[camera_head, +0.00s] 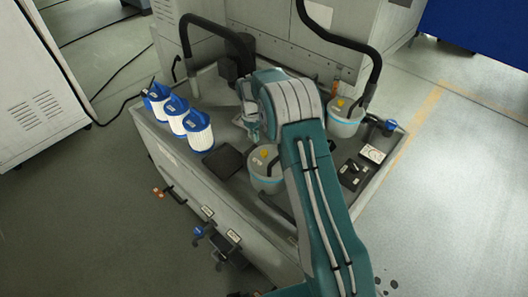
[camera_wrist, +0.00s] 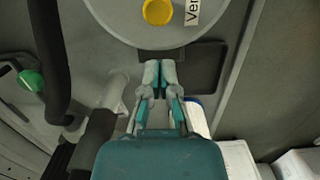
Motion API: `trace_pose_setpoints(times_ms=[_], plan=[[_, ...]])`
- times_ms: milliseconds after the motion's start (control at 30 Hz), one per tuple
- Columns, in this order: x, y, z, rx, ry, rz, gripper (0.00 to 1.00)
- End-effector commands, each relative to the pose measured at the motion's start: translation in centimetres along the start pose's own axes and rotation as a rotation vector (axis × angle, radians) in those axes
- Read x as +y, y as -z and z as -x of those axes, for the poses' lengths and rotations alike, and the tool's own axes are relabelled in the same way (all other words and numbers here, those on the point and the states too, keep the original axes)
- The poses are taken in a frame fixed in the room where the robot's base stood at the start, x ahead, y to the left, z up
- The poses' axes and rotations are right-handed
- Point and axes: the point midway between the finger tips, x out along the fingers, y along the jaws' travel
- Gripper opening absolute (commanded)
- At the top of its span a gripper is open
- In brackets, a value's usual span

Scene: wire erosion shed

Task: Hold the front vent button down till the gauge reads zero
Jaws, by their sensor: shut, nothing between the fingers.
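Two grey tubs with yellow buttons on their lids stand on the bench in the head view. The front tub (camera_head: 266,183) has its yellow vent button (camera_head: 264,153) facing up. The rear tub (camera_head: 343,128) also has a yellow button (camera_head: 340,102). In the wrist view, a yellow button (camera_wrist: 158,11) sits on a round grey lid (camera_wrist: 120,15) beside a label (camera_wrist: 192,11) partly reading "Ven". My gripper (camera_wrist: 160,72) is shut and empty, its tips just short of the lid's edge in that picture and apart from the button. I cannot make out a gauge reading.
Several blue-and-white filters (camera_head: 176,118) stand along the bench's left side. A dark flat plate (camera_head: 224,161) lies left of the front tub. Black hoses (camera_head: 360,48) arch over the back. A black control box (camera_head: 354,175) and white panel (camera_head: 373,153) sit at right.

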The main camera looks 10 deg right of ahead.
Motion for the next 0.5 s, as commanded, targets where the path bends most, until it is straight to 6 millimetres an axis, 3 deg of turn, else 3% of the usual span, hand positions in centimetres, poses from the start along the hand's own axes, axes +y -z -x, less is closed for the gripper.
trace_pose_setpoints(times_ms=[300, 500], plan=[[0.0, 0.1, 6.8, 0.003, -0.002, 0.000, 0.00], [0.0, 0.2, 9.0, 0.000, -0.001, 0.000, 0.00]])
